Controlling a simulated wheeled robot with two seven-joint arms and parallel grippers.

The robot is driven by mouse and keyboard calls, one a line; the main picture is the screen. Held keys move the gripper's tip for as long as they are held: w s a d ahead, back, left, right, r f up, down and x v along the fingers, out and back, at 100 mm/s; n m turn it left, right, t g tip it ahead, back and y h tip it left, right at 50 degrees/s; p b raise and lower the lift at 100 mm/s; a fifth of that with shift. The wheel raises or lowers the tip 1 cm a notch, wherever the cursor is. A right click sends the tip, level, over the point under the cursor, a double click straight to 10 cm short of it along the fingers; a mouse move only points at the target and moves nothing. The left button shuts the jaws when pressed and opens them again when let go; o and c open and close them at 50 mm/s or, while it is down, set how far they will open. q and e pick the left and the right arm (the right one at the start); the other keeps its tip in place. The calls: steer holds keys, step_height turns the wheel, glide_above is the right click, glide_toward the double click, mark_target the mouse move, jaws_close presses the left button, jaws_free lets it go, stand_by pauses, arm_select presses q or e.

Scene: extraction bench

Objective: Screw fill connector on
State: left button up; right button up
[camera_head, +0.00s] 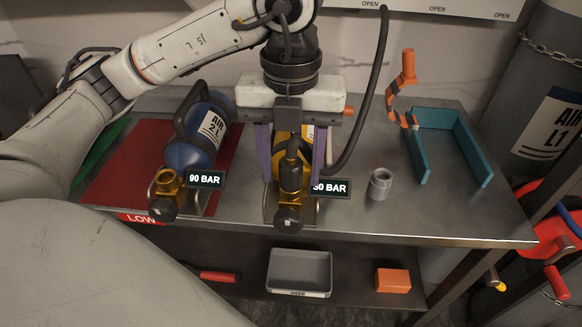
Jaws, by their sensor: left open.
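My right gripper is out of view.
A blue "AIR 2L" cylinder (190,150) with a brass valve lies on a red mat (125,165) at the left, by a "90 BAR" sign (205,179). The front right bench is clear.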

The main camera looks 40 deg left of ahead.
arm_select(q)
steer(key=c, duration=1.2)
steer(key=shift+o, duration=0.2)
steer(key=shift+f+m+b, duration=0.15)
steer(key=shift+m+b, duration=0.4)
steer(key=shift+m, duration=1.25)
steer(key=o, duration=0.8)
steer(key=shift+m, duration=0.5)
steer(key=shift+c, duration=0.2)
steer(key=o, duration=0.5)
